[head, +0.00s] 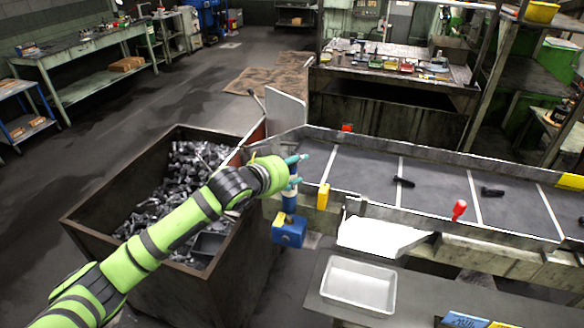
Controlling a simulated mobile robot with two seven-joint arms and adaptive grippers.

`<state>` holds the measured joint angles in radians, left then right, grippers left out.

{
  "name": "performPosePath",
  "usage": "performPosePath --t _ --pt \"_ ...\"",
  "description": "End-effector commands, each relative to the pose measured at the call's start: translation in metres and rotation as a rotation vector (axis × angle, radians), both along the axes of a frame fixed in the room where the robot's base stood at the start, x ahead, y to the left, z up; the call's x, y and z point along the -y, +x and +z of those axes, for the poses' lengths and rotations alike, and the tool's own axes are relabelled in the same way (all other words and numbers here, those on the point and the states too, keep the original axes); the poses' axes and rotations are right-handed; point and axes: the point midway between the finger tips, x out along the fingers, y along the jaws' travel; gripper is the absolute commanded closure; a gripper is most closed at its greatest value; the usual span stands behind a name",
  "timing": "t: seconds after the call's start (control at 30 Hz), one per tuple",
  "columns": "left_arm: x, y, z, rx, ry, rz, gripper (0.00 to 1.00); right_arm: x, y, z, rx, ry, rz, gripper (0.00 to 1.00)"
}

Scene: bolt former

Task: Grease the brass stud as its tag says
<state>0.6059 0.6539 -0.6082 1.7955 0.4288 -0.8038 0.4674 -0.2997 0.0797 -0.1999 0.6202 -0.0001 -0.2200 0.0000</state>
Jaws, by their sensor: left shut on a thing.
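My left gripper (296,171) has teal fingers at the near left end of the conveyor. It is shut on a blue tool (289,201), which hangs upright with a blue block-like base (289,232) at the bottom. The tool hangs in front of the conveyor's near side, beside the scrap bin. Its exact kind is hard to tell. I cannot make out a brass stud. A blue label (465,320) and a yellow label (500,325) are cut off at the bottom edge; their writing is not readable. My right gripper is not in view.
The conveyor (435,188) carries dark parts (403,182) between white lines. A yellow block (323,196) and a red knob (459,209) stand along its near edge. A white chute (380,238) sits above an empty metal tray (358,285). A bin (95,222) holds metal scrap.

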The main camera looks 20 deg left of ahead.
Motion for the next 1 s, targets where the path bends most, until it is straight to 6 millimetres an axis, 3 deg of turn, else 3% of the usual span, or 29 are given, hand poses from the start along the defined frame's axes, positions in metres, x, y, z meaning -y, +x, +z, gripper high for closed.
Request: performPosePath --t 0.3,0.6,1.0 --pt "0.0 0.001 0.03 0.01 -0.001 -0.001 1.0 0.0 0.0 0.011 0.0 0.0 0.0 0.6" --pt "0.0 0.001 0.05 0.01 -0.001 -0.001 1.0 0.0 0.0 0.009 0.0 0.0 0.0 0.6" --pt "0.0 0.0 0.052 0.008 -0.001 -0.002 1.0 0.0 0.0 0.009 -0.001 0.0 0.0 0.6"
